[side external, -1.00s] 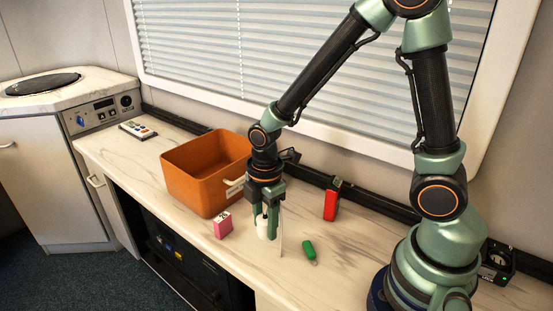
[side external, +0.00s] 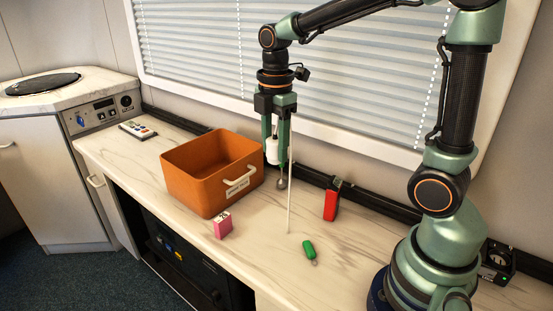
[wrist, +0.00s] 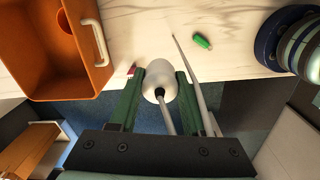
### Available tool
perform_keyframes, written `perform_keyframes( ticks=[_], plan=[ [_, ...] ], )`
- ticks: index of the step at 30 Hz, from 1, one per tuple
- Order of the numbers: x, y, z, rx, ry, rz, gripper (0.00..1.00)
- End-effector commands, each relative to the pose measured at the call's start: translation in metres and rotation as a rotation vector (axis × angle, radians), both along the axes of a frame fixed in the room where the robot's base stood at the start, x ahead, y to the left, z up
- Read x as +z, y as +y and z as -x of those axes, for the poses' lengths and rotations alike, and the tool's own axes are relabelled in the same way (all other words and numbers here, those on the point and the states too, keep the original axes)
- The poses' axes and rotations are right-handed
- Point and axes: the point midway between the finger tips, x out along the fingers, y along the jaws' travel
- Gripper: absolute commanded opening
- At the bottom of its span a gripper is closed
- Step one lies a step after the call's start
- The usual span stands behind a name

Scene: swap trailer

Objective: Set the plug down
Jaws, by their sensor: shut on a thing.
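The white plug (side external: 272,151) is between the fingers of my gripper (side external: 277,160), which is shut on it. It is held well above the counter, to the right of the orange bin. In the wrist view the white plug (wrist: 160,80) shows its rounded body with a small dark spot at its end. A grey cord runs back from it between the green fingers. A thin pale strand (side external: 290,195) hangs beside the gripper almost down to the counter.
The orange bin (side external: 190,190) with a pale handle stands left on the counter. A pink block (side external: 222,226), a green object (side external: 309,250) and a red object (side external: 331,203) lie around. A remote (side external: 137,130) is far left. Marble counter between them is clear.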

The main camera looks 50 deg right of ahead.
Motion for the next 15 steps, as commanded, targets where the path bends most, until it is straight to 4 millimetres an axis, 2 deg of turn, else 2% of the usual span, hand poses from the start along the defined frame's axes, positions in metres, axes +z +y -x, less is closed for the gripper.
perform_keyframes(
  ticks=[1, 3, 6, 11, 15],
  plan=[
    [0.0, -0.017, -0.004, -0.003, 0.003, 0.0, 0.0],
    [0.0, -0.036, -0.007, 0.007, 0.005, 0.0, 0.0],
    [0.0, -0.056, -0.01, 0.019, 0.007, 0.001, 0.0],
    [-0.01, -0.069, -0.011, 0.032, 0.011, -0.001, 0.0],
    [-0.039, -0.069, -0.01, 0.034, 0.016, -0.002, 0.0]
  ],
)
